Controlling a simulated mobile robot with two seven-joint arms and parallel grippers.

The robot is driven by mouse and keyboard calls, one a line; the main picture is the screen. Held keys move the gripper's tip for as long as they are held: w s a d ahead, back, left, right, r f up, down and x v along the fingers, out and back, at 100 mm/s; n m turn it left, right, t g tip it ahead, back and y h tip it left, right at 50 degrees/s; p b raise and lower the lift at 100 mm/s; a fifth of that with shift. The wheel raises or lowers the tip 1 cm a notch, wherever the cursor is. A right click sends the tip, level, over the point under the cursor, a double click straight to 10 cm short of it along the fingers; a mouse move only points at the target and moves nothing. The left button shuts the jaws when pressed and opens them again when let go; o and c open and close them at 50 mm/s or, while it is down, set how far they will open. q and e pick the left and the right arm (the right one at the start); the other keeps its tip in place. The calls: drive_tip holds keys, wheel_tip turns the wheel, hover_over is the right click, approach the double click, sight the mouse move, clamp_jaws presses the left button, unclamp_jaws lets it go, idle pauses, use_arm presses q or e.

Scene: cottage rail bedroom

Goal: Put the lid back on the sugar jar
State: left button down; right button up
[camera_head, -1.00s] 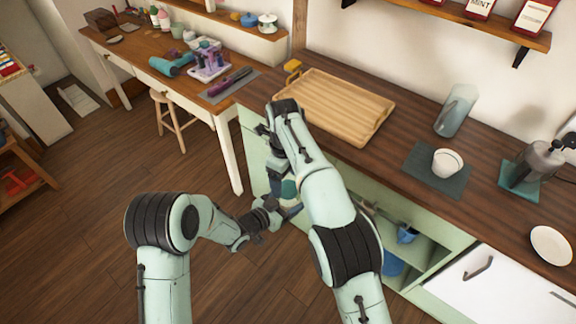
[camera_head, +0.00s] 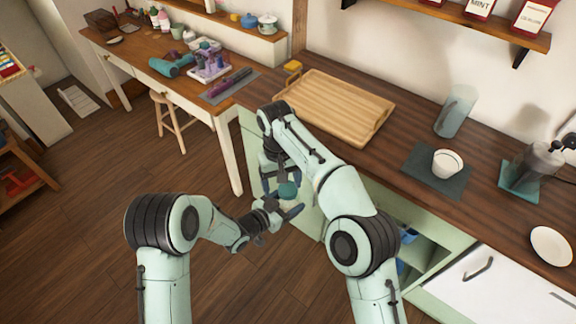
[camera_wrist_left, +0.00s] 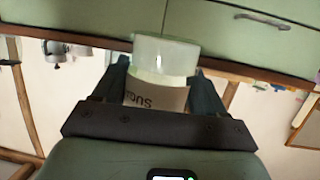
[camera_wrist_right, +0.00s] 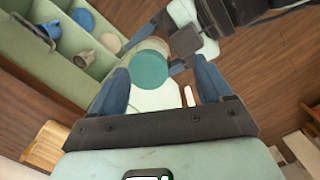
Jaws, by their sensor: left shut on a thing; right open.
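The sugar jar (camera_head: 287,199) is a small pale cylinder held upright in front of the counter. My left gripper (camera_head: 283,208) is shut around it. The left wrist view shows the pale jar body (camera_wrist_left: 165,55) and its tan label between the fingers, upside down. The teal lid (camera_head: 288,188) is on top of the jar; its round top (camera_wrist_right: 150,70) faces the right wrist camera. I cannot tell how snugly it sits. My right gripper (camera_head: 272,176) is open just above, its fingers on either side of the lid and apart from it.
The dark wooden counter holds a wooden tray (camera_head: 335,105), a glass pitcher (camera_head: 456,112), a white cup (camera_head: 447,163) on a dark mat and a white plate (camera_head: 551,245). An open green shelf compartment (camera_head: 433,250) lies below. A stool (camera_head: 168,105) stands at left, with open floor nearby.

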sight(288, 188)
drive_tip(key=n, duration=0.4)
drive_tip(key=shift+w+r+n, duration=0.1)
drive_tip(key=shift+r+n, duration=0.2)
drive_tip(key=shift+n, duration=0.1)
drive_tip(key=n, duration=0.3)
drive_tip(key=r+n, duration=0.1)
drive_tip(key=n, duration=0.2)
drive_tip(key=shift+w+d+n, duration=0.15)
drive_tip(key=shift+n, duration=0.25)
drive_tip(key=n, duration=0.2)
drive_tip(key=r+n, duration=0.1)
drive_tip(key=n, duration=0.3)
drive_tip(key=shift+w+d+r+n+t, duration=0.25)
drive_tip(key=shift+w+d+n+t, duration=0.05)
drive_tip(key=shift+t, duration=0.1)
drive_tip(key=n, duration=0.2)
drive_tip(key=r+n, duration=0.1)
drive_tip(key=n, duration=0.3)
drive_tip(key=shift+w+d+r+n+y, duration=0.3)
drive_tip(key=shift+d, duration=0.05)
drive_tip(key=shift+f, duration=0.1)
drive_tip(key=shift+f, duration=3.95)
